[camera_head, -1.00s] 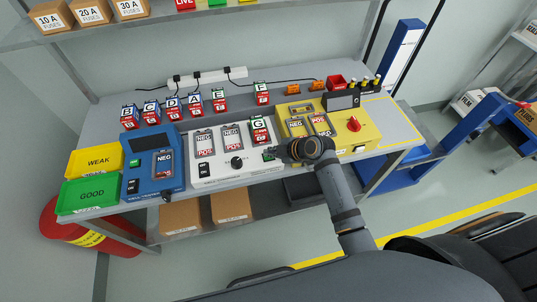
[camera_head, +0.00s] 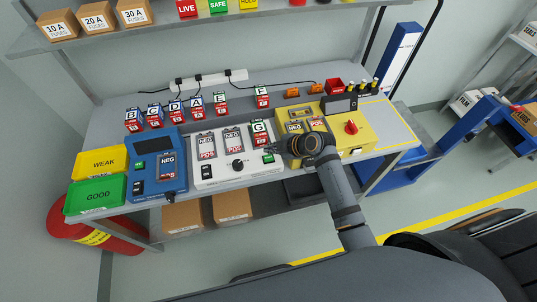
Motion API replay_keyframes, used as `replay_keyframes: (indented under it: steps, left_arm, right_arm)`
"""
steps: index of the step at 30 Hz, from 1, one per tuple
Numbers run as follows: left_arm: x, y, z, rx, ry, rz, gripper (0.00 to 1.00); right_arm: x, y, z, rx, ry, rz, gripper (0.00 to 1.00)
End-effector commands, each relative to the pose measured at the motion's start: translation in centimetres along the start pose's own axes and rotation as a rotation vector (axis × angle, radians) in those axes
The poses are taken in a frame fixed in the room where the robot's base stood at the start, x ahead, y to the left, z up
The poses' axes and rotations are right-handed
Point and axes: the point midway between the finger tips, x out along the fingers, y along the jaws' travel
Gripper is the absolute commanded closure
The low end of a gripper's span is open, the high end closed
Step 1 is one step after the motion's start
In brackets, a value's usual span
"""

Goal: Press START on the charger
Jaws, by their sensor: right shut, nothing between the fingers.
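The white unit with several battery bays and a black knob, which I take for the charger (camera_head: 215,176), stands in the middle of the bench; its lettering is too small to read. A green button (camera_head: 268,157) shows at its right end. My right gripper (camera_head: 275,149) is shut and empty, just above and behind this button in the picture. It looks apart from the button, though the exact height is unclear. Battery G (camera_head: 260,134) stands in the bay just left of the gripper. My left gripper is not in view.
A blue unit (camera_head: 143,152) stands to the left and a yellow unit (camera_head: 352,144) with a red knob to the right, partly behind my right wrist. Yellow WEAK (camera_head: 85,165) and green GOOD (camera_head: 82,205) trays lie at the left end. Several lettered batteries stand behind.

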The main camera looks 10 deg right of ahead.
Motion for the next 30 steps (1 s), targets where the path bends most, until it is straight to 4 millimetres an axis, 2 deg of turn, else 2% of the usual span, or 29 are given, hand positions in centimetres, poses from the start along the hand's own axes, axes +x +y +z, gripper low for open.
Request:
replay_keyframes:
  steps: [1,7,30]
  left_arm:
    - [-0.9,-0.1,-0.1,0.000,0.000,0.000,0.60]
    - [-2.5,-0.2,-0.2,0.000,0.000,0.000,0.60]
    - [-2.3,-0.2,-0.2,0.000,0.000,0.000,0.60]
  right_arm:
    - [-0.7,0.5,-0.5,0.000,0.000,0.000,1.00]
    - [-1.9,1.4,-1.4,0.000,0.000,0.000,1.00]
    - [-1.9,1.3,-1.3,0.000,0.000,0.000,1.00]
